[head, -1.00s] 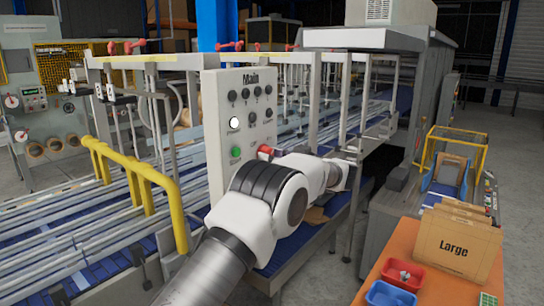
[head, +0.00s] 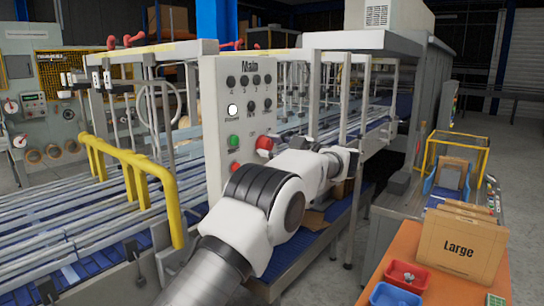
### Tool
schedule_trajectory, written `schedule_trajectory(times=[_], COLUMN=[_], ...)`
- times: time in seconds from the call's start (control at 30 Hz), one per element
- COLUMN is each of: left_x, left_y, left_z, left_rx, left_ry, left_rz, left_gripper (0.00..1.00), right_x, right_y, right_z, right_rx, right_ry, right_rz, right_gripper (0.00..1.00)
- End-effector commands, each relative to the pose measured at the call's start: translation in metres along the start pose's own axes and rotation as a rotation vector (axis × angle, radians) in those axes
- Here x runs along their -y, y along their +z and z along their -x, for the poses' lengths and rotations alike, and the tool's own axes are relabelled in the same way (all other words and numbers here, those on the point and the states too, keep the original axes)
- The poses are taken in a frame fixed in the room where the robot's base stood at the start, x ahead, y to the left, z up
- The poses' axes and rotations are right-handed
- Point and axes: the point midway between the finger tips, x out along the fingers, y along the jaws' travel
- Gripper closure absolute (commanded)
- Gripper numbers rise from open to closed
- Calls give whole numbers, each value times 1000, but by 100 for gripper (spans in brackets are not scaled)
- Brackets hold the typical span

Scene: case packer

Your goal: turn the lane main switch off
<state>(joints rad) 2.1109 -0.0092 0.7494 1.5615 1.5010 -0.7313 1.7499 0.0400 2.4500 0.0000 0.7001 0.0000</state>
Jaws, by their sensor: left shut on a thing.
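The grey control panel (head: 215,80) marked "Main" stands in the middle. A red switch (head: 264,142) sits at its lower right; its exact turn is too small to read. A green button (head: 234,141) and a red button (head: 235,167) are at its lower left, below a white lamp (head: 233,109). A row of small dark knobs runs across the top. My left gripper (head: 345,157) is to the right of the panel, past my white wrist. Its fingertips are mostly hidden. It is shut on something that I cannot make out. My right gripper is not in view.
A yellow rail (head: 130,163) and the conveyor lanes (head: 85,215) lie left of the panel. A metal frame and a hooded machine (head: 365,40) stand behind. An orange table (head: 400,250) with a red bin (head: 407,275), a blue bin (head: 394,294) and "Large" cartons (head: 460,245) is at right.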

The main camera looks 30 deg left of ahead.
Motion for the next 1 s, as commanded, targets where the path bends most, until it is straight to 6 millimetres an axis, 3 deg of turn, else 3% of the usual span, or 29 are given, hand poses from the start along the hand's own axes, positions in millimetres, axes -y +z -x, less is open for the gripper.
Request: schedule_trajectory(times=[0.5, 1.0], left_x=[0, -1], left_y=[0, -2], left_z=[-1, -1], left_rx=[-2, -1], left_ry=[4, 4], left_rz=[493, 871], left_gripper=[91, 91], right_x=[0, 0], right_y=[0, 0], right_z=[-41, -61], right_rx=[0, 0], right_ry=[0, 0], right_rz=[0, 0], right_gripper=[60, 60])
